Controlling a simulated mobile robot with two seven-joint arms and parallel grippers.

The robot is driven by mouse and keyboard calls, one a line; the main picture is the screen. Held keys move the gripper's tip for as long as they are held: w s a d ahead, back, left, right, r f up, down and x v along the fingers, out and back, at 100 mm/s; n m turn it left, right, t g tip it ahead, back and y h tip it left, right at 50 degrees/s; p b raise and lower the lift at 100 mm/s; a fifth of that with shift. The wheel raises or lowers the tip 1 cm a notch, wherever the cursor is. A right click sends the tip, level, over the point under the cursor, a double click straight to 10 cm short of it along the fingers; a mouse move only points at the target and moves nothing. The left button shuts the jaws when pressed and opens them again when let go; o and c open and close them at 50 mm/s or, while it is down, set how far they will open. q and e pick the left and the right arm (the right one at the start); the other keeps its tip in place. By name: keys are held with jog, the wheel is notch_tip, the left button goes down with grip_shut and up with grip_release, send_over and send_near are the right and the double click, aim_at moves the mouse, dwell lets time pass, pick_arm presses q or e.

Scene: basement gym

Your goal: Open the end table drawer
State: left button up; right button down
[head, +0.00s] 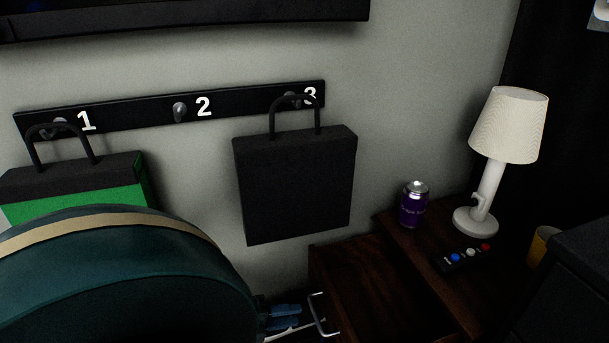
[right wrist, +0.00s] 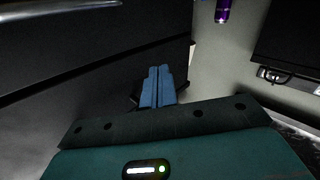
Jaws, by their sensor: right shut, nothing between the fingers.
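The dark brown end table (head: 408,246) stands at lower right in the head view. Its drawer (head: 365,275) sticks out toward the left, with its inside showing from above. A silver bar handle (head: 318,316) is on the drawer front; a metal bar, apparently a handle (right wrist: 60,9), also crosses the top left of the right wrist view. My right gripper (right wrist: 158,88) is shut and empty beside a dark panel.
The tabletop holds a purple can (head: 413,206), a white lamp (head: 490,165), a remote (head: 462,258) and a yellow cup (head: 543,246). A black bag (head: 295,187) hangs from hook 3 above the drawer. A green and black bag (head: 75,190) hangs at left.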

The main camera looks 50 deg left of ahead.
pick_arm(q)
jog(key=p+v, duration=0.1)
jog(key=v, duration=0.7)
pick_arm(e)
jog(key=shift+d+f+m+g+h, duration=0.1)
jog(key=shift+d+m+g+h, duration=0.25)
jog(key=shift+g+h, duration=0.2)
